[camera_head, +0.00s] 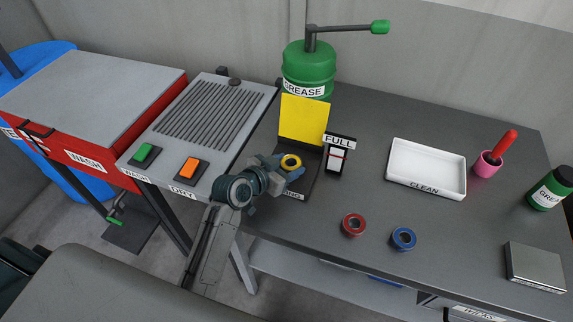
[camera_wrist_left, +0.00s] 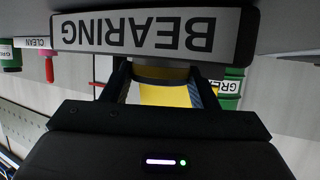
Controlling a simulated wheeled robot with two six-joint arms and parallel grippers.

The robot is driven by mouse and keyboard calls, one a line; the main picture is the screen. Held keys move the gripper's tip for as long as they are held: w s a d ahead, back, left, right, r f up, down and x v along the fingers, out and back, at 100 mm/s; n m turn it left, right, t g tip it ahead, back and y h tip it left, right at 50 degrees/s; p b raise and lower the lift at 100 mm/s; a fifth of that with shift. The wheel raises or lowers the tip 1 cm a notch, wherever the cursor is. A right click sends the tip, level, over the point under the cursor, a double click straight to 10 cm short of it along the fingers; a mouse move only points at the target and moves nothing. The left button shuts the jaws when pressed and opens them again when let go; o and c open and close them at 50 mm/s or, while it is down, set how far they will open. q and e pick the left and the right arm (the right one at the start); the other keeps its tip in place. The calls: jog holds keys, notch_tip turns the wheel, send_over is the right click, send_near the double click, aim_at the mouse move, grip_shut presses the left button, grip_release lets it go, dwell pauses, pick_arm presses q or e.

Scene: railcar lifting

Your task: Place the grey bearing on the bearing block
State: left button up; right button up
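The bearing block (camera_head: 301,187) is dark, with a white label ending in "ING" on its front and a yellow panel (camera_head: 304,118) standing at its back. Its "BEARING" label (camera_wrist_left: 146,31) fills the top of the left wrist view. My left gripper (camera_head: 287,170) is at the block. Whether the bearing touches the block is hidden. My right gripper is not in view.
A red ring (camera_head: 354,225) and a blue ring (camera_head: 403,238) lie in front on the table. A "FULL" holder (camera_head: 338,152) stands close right of the block, and a green grease can (camera_head: 308,66) behind it. A white "CLEAN" tray (camera_head: 427,186) is farther right.

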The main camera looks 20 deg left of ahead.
pick_arm(q)
jog(key=o, duration=0.3)
jog(key=shift+s+r, duration=0.1)
jog(key=shift+s, duration=0.15)
jog(key=shift+s+r, duration=0.1)
jog(key=b+v, duration=0.2)
jog(key=v, duration=0.8)
jog(key=shift+s+a, duration=0.15)
jog(key=shift+s+a+r, duration=0.2)
jog(key=shift+s+r, duration=0.1)
jog(key=shift+s, duration=0.3)
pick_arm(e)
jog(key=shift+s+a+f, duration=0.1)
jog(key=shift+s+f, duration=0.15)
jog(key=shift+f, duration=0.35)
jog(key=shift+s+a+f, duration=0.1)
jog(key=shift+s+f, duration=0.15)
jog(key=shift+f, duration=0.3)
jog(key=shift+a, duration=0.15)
